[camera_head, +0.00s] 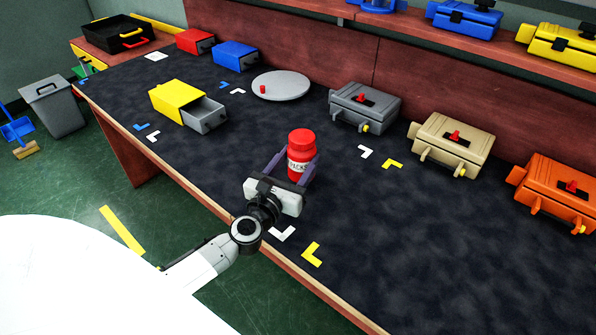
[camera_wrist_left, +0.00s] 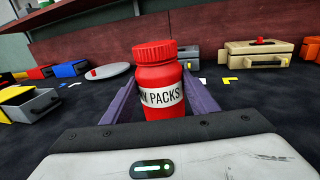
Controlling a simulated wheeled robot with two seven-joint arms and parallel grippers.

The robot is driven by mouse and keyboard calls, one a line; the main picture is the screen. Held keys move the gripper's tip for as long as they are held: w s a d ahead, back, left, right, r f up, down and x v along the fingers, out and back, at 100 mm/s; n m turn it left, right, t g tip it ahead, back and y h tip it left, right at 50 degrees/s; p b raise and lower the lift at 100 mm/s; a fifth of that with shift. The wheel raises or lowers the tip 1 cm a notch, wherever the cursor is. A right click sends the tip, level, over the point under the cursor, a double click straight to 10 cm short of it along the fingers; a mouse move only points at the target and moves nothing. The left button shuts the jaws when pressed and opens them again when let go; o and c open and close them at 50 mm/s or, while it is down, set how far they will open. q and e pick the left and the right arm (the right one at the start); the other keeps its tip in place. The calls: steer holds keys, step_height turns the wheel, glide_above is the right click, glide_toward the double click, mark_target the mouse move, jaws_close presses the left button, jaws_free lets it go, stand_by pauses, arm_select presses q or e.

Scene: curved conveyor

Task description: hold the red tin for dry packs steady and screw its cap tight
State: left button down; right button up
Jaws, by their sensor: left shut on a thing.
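Whether the cap is tight cannot be told. My left gripper (camera_head: 291,169) has its two purple fingers on either side of the tin's body and is shut on it. The fingers also flank the tin in the left wrist view (camera_wrist_left: 163,105). My right gripper is not in view.
A grey turntable-like disc (camera_head: 281,86) with a small red piece lies behind. A yellow box (camera_head: 177,98) with an open grey drawer stands left. Grey (camera_head: 364,105), beige (camera_head: 451,143) and orange (camera_head: 556,190) cases line the back right.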

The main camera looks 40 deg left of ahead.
mark_target(296, 173)
arm_select(q)
step_height(296, 173, down, 3)
steer(key=shift+f+b, duration=0.1)
steer(key=shift+b, duration=0.65)
steer(key=shift+f, duration=0.15)
steer(key=c, duration=0.7)
jaws_free()
